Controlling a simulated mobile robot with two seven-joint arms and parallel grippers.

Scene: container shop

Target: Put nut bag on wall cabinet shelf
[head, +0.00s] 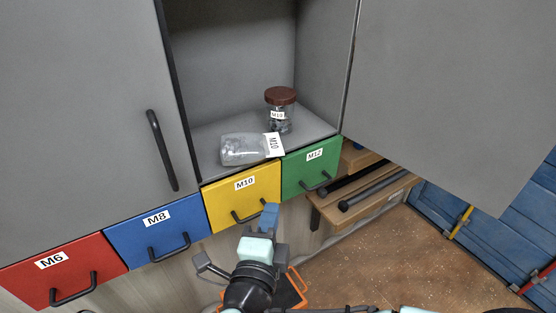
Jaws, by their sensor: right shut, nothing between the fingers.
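The nut bag (243,149), a clear bag with a white M10 label, lies on its side on the wall cabinet shelf (308,127), near the front edge. My right gripper (269,214) is shut and empty. It shows in front of the yellow M10 drawer (228,205), below the bag and apart from it. My left gripper is not in view.
A clear jar (277,124) with a brown lid stands on the shelf behind the bag. The right cabinet door (450,90) stands open. Red (95,253), blue (135,240) and green (297,170) drawers, all with dark handles, run along the cabinet's bottom.

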